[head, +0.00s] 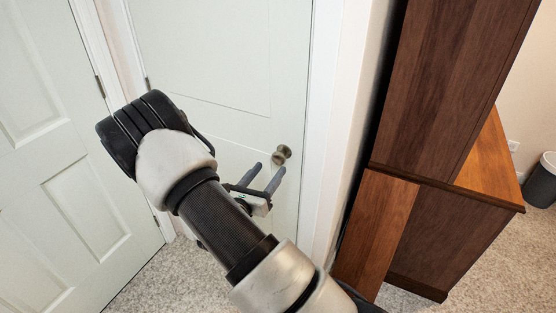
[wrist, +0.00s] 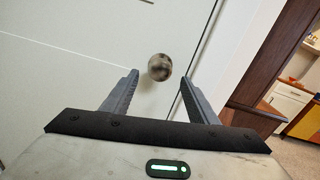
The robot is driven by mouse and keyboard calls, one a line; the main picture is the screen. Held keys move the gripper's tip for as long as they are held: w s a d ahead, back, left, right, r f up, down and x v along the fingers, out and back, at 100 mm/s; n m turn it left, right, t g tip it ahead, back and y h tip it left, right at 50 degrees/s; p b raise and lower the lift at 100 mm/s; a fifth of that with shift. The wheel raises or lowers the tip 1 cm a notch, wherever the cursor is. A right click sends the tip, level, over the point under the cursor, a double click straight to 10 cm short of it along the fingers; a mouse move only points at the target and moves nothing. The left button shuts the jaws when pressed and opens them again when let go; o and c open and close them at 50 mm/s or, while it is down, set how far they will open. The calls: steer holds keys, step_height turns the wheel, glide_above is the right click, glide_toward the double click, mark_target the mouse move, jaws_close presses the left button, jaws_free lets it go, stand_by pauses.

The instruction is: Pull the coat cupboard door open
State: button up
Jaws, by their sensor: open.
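The coat cupboard door (head: 215,60) is a pale panelled door and looks shut in its frame. Its round metal knob (head: 282,154) is near the door's right edge. In the wrist view the knob (wrist: 160,67) shows between and just beyond the two fingertips. My gripper (head: 264,171) is open and empty, its fingers pointing at the knob. The gripper also shows in the wrist view (wrist: 160,80). Whether the fingertips reach to the sides of the knob is hard to tell; no contact shows.
A second white panelled door (head: 60,150) stands at the left. A dark wooden hutch (head: 445,90) stands close to the right of the door frame. A grey bin (head: 541,182) is at the far right. Carpet (head: 150,285) covers the floor before the door.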

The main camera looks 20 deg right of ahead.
mark_target(276, 160)
steer(key=x, duration=0.7)
steer(key=shift+w+d, duration=0.1)
steer(key=shift+d, duration=0.05)
jaws_close()
